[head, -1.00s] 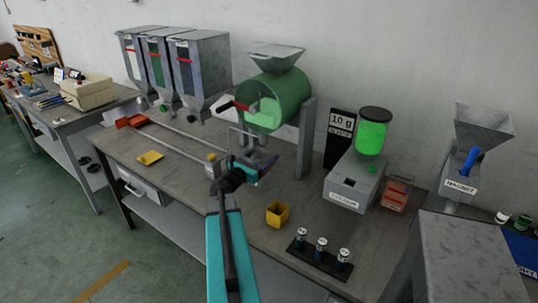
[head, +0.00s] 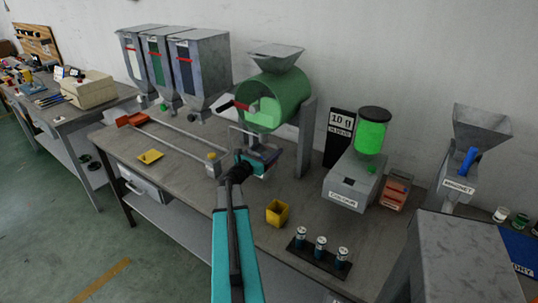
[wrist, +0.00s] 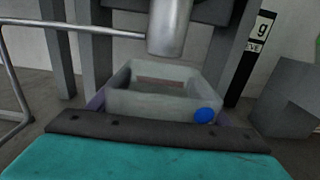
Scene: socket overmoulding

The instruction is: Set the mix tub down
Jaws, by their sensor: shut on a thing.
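The mix tub (wrist: 150,104) is a grey, open-topped box with a blue dot on its near wall in the wrist view. My gripper (head: 257,162) is shut on it, with a purple finger along each side. In the head view the tub is small and mostly hidden by my gripper, in front of and below the green mixer drum (head: 288,102). In the wrist view a grey cylindrical spout (wrist: 169,28) hangs just above the tub's back part. I cannot tell whether the tub's base touches the bench.
The grey bench (head: 205,150) carries a bent wire frame left of the tub. A yellow cup (head: 277,213) and a rack of small vials (head: 319,257) stand nearer. The colour doser (head: 352,182) is at the right. Mixer posts (head: 306,135) flank the spout.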

